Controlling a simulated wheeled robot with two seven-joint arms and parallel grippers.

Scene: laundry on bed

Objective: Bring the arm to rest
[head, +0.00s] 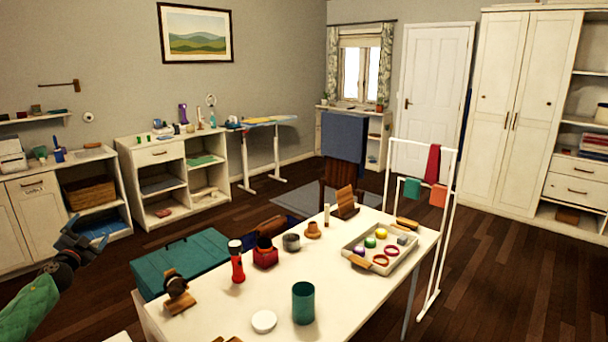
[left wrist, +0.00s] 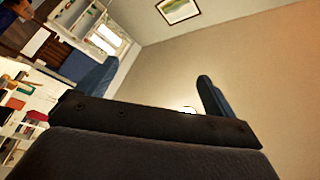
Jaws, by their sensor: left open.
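My left gripper (head: 80,240) is raised at the left edge of the head view, in front of the low white cabinets. It is open and empty, and its arm with a green sleeve comes in from the lower left. In the left wrist view the dark gripper body (left wrist: 155,122) fills the lower part, with one finger (left wrist: 212,97) sticking up and nothing held. The wall and the framed picture (left wrist: 180,9) show beyond it, tilted. My right gripper is in neither view.
A white table (head: 345,288) holds a red flashlight (head: 237,262), a green cup (head: 303,303) and a tray (head: 352,262) of small items. A teal chest (head: 185,262) stands left of the table. A white rack (head: 440,240) stands at its right. Dark floor lies open between cabinets and chest.

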